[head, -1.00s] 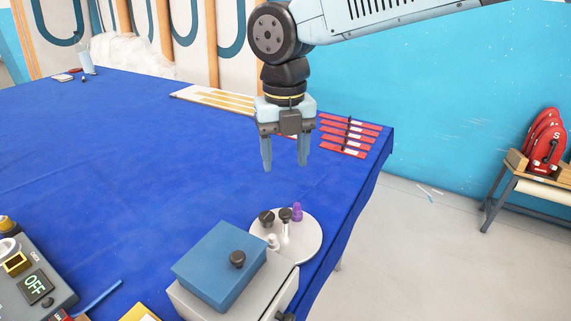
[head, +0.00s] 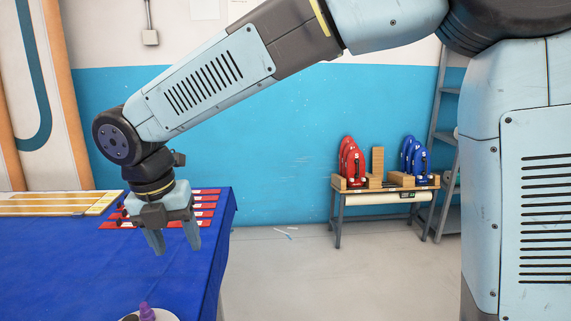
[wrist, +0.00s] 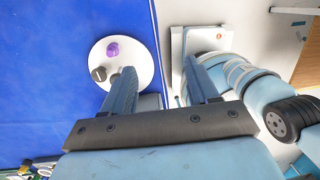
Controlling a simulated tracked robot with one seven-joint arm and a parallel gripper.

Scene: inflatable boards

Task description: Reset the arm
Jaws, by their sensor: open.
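My gripper (head: 177,246) hangs with its fingers down over the right end of the blue table in the head view. Its two fingers are apart with nothing between them. The wrist view also shows my gripper (wrist: 165,85) open and empty, above the table's edge. My arm reaches in from the upper right of the head view, bent down at the wrist.
The blue-covered table (head: 110,285) bears red strips (head: 205,208) and a pale board (head: 50,203). A white round plate (wrist: 135,50) holds a purple piece (wrist: 112,49) and dark knobs. A bench (head: 385,186) holds red and blue irons. Grey floor lies between.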

